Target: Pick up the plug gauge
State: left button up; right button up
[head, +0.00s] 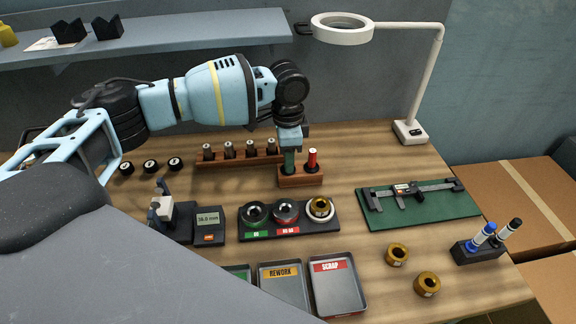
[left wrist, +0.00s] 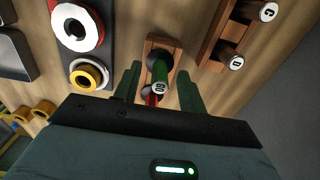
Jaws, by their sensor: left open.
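A green-handled plug gauge (head: 289,162) stands upright in a small wooden block (head: 302,181), beside a red-handled one (head: 311,160). My left gripper (head: 289,150) is above the block, pointing down. In the left wrist view, the open fingers of my left gripper (left wrist: 158,88) stand on either side of the green gauge (left wrist: 161,74), with a gap visible on each side. The red gauge (left wrist: 151,100) shows partly there, cut off by the gripper body. My right gripper is in neither view.
A wooden rack (head: 240,160) with several lettered pins stands left of the block. Ring gauges sit in a dark holder (head: 333,229) in front. A caliper lies on a green mat (head: 440,212) at right. A lamp (head: 410,130) stands behind. Trays (head: 340,300) lie at the front.

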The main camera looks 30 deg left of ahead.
pick_arm(q)
jog(key=shift+c, duration=0.2)
grip_shut()
jog(key=shift+r, duration=0.15)
